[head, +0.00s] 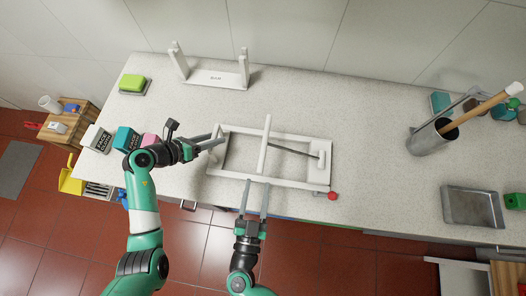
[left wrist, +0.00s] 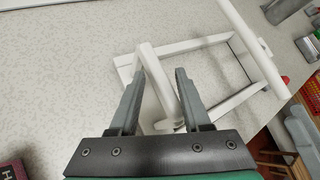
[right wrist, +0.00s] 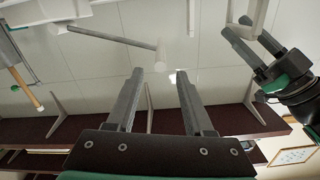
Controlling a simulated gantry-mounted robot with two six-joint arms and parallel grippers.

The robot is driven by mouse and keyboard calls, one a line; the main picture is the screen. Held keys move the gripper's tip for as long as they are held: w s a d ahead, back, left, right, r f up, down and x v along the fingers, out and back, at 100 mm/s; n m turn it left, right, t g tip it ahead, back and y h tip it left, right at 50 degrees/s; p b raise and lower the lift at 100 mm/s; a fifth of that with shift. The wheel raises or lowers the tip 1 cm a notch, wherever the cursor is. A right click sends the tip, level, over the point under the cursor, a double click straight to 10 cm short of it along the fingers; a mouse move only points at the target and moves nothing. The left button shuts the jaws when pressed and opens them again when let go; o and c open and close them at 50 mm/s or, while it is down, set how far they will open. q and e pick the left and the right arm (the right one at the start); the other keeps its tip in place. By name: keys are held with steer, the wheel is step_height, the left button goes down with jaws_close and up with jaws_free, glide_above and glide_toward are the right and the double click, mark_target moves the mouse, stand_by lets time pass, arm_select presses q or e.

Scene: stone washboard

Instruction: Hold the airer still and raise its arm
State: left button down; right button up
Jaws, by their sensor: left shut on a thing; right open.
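The white airer (head: 225,173) lies as a rectangular frame at the front of the counter, with a white crossbar (head: 265,145) across it. A thin dark rod (head: 292,151) runs from the crossbar to a white end piece (head: 320,160). A red knob (head: 332,195) sits at its front right corner. My left gripper (head: 217,142) is shut on a white bar at the airer's left end; the left wrist view shows this bar (left wrist: 156,80) between the fingers. My right gripper (head: 255,183) is open and empty at the front bar. Whether its fingertips touch is unclear.
A white stand (head: 215,78) is at the back by the wall. A green sponge (head: 132,83) and small boxes (head: 126,139) are on the left. A grey pot (head: 428,138) with a wooden handle and a metal tray (head: 472,207) are on the right. The counter between is clear.

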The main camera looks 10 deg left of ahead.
mark_target(265, 144)
steer(key=w, duration=1.1)
jaws_close()
stand_by(1.0)
